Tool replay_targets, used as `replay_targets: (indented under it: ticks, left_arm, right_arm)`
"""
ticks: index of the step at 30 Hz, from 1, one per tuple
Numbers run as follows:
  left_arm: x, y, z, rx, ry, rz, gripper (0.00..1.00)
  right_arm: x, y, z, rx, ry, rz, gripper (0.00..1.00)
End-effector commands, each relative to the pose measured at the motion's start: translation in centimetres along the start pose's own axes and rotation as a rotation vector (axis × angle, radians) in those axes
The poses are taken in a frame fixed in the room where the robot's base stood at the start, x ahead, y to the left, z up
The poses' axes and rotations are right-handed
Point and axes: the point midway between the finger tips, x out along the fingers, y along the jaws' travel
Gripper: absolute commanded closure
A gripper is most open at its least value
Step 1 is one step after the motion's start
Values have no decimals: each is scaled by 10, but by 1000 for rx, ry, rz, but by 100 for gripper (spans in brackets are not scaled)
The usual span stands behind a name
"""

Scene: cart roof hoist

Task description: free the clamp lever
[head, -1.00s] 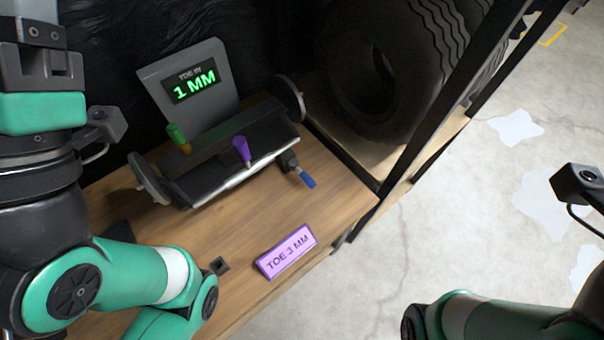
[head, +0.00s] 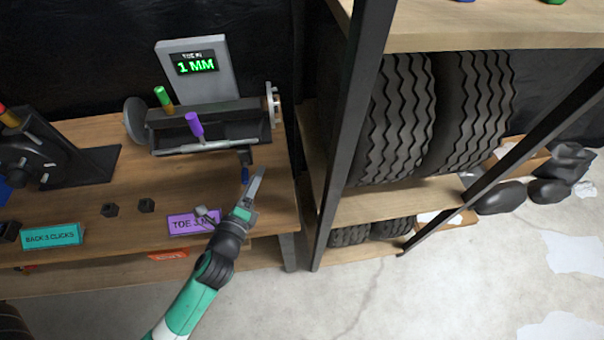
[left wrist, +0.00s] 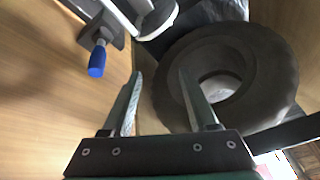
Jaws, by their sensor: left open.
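The grey toe gauge (head: 208,128) stands on the bench, its screen (head: 195,64) reading 1 MM in green. It has a green handle (head: 163,97) and a purple handle (head: 194,124). A short lever with a blue grip (head: 245,175), which looks like the clamp lever, hangs at the gauge's front right. My left gripper (head: 259,180) is just right of the blue grip. In the left wrist view, its two fingers (left wrist: 160,78) are apart with nothing between them. The blue grip (left wrist: 97,60) is left of both fingers, not between them. My right gripper is out of view.
A purple "TOE 3 MM" sign (head: 184,224) is partly hidden by my left wrist.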

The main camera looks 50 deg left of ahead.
Motion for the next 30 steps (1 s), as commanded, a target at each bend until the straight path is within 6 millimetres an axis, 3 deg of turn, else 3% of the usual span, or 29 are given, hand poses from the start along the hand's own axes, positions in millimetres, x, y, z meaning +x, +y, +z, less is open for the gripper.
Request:
replay_targets:
  ticks: [1,4,6,11,16,24,30]
  left_arm:
    - [-14,29,1,21,9,66,40]
    - [-33,60,3,38,16,139,40]
    - [-39,70,6,41,15,164,40]
    - [-36,71,8,38,8,165,40]
    - [-16,74,8,35,6,165,40]
    - [44,86,6,35,6,163,40]
    - [72,90,6,36,8,163,40]
  right_arm:
    - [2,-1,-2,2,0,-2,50]
    - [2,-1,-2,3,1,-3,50]
    - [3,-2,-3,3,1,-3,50]
    - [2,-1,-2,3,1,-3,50]
    - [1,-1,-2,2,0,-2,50]
    - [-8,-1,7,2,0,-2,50]
    - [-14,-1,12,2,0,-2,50]
